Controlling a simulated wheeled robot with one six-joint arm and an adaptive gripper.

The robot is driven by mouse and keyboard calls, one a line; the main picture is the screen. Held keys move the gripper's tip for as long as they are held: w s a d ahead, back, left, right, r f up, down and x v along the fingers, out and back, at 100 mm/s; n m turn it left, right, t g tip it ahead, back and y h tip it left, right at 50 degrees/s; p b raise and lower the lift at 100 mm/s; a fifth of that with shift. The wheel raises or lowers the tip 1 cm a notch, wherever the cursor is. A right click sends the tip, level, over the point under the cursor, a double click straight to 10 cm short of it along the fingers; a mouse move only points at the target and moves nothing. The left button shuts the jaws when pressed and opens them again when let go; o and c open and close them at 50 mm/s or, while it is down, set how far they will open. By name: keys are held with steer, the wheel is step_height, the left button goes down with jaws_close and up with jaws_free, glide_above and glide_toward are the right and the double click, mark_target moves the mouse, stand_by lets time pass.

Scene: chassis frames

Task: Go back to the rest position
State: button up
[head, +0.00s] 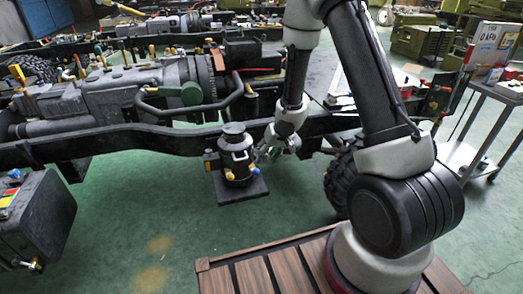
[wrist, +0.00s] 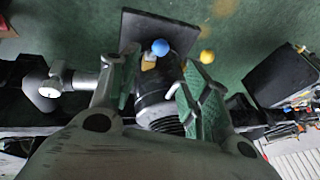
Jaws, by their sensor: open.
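My gripper (head: 279,143) hangs at the end of my arm, beside the chassis frame rail and just right of a black cylindrical unit (head: 236,155) on a square plate. In the wrist view my gripper (wrist: 150,85) has its two green-padded fingers apart. The black unit (wrist: 157,100) with its blue knob (wrist: 160,47) shows between and beyond the fingers. I cannot tell whether the fingers touch it. A yellow knob (wrist: 207,57) is beside the right fingertip.
The long dark chassis frame (head: 180,143) with engine and gearbox (head: 110,95) runs across the left and middle. A wheel (head: 340,182) is behind my arm. A metal cart (head: 490,90) stands at the right. Green floor (head: 120,220) is free at the front left.

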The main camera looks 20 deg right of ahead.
steer(key=s+d+f+n+g+h, duration=0.2)
steer(key=s+d+h, duration=0.1)
steer(key=s+d, duration=0.25)
steer(key=s+d+r+g+h, duration=0.2)
steer(key=s+d+r, duration=0.4)
steer(key=d+r, duration=0.15)
steer(key=s+r+t, duration=0.1)
steer(key=s+r, duration=0.5)
steer(key=r, duration=0.3)
steer(key=s+a+r+m+t+y, duration=0.1)
steer(key=s+r+t, duration=0.1)
steer(key=s+r, duration=0.4)
steer(key=s+r+m+t, duration=0.1)
steer(key=s+r, duration=0.6)
steer(key=r, duration=0.6)
steer(key=shift+a+y, duration=0.25)
steer(key=shift+y, duration=0.15)
steer(key=shift+s+r, duration=0.1)
